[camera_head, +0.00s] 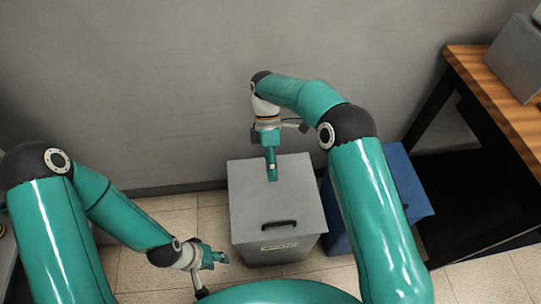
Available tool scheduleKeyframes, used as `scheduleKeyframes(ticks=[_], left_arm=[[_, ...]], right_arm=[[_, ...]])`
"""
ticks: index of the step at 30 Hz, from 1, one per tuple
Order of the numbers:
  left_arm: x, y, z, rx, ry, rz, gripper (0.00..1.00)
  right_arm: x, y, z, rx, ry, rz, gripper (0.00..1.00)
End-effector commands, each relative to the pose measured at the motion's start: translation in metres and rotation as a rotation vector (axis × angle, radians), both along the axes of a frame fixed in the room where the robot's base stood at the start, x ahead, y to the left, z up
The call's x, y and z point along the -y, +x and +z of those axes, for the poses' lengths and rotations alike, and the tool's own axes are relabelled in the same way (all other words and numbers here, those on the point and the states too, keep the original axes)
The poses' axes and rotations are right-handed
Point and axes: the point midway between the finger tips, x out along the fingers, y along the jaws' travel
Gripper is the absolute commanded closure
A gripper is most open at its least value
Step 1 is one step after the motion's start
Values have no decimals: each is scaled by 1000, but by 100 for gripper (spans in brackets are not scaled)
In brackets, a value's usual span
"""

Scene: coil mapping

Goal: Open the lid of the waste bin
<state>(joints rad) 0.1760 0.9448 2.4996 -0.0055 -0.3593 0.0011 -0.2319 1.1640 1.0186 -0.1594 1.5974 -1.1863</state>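A grey box-shaped bin (253,213) stands on the floor in the middle of the view. Its flat lid is shut, with a dark handle (279,224) near the front edge and a small label below it, too small to read. My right gripper (272,174) points down over the back part of the lid; I cannot tell whether it touches. It is seen edge-on, so its opening is unclear. My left gripper (220,258) is low, just left of the bin's front, apart from the handle. Its fingers are too small to judge.
A blue bin (405,180) stands right of the grey bin, partly hidden by my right arm. A wooden-topped table (490,95) with dark legs and a grey box (518,60) is at the right. A grey wall rises behind. Tiled floor left of the bin is free.

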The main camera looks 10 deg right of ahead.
Motion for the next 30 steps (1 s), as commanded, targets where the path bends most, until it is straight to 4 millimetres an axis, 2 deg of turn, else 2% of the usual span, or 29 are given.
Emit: scheduleKeyframes(ticks=[10, 15, 30], left_arm=[[0, 0, 0, 0, 0, 0, 60], [0, 0, 0, 0, 0, 0, 60], [0, 0, 0, -1, 0, 0, 60]], right_arm=[[0, 25, 37, 5, 2, -1, 63], [0, 33, 47, 4, 0, -1, 63], [0, 37, 55, 2, -1, -1, 63]])
